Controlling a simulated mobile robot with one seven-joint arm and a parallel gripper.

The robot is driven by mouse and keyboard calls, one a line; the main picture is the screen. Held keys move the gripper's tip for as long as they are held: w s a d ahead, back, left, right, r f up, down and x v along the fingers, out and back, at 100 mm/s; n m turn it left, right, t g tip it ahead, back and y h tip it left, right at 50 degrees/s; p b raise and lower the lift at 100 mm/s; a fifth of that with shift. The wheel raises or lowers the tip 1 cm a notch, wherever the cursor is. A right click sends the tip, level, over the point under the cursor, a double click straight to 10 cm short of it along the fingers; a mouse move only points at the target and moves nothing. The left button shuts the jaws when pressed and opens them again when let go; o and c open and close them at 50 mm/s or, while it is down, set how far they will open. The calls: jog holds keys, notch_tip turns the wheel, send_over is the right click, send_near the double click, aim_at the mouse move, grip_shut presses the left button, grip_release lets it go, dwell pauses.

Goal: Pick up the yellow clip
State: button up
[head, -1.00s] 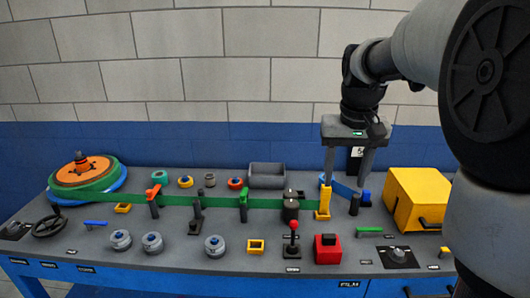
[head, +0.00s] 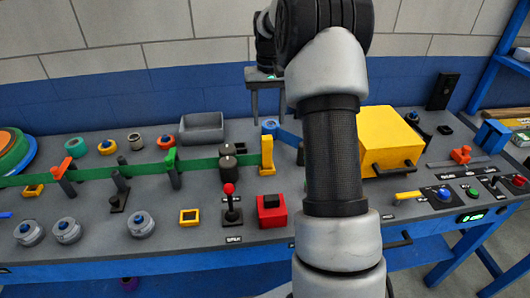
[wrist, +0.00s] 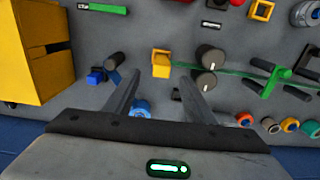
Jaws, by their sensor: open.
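The yellow clip (head: 267,157) stands upright on the grey panel at the right end of the green band in the head view. It also shows in the wrist view (wrist: 161,65), lined up with the gap between my fingertips. My gripper (head: 268,112) is above and behind the clip in the head view, pointing down, partly hidden by my arm. In the wrist view my gripper (wrist: 159,74) is open with nothing between its fingers. The clip appears just beyond the fingertips and apart from them.
Two dark cylinders (head: 227,163) stand just left of the clip. A red block (head: 271,211) is in front, and a blue part (head: 270,127) is behind. A large yellow box (head: 390,140) stands to the right. A grey bin (head: 201,127) is at the back left.

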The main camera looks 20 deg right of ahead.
aim_at(267, 152)
notch_tip(267, 152, down, 10)
jog(key=shift+w+a+f+b, duration=0.15)
jog(key=shift+w+f, duration=0.1)
jog(key=shift+f, duration=1.05)
jog(key=shift+w+d+f+b, duration=0.1)
jog(key=shift+w+f+b, duration=0.1)
jog(key=shift+f, duration=1.1)
jog(key=shift+a, duration=0.1)
jog(key=c, duration=1.2)
jog(key=shift+r+p, duration=0.3)
jog(key=shift+r, duration=4.75)
jog(key=shift+r, duration=0.1)
jog(key=shift+r+p, duration=0.4)
jog(key=shift+p, duration=0.1)
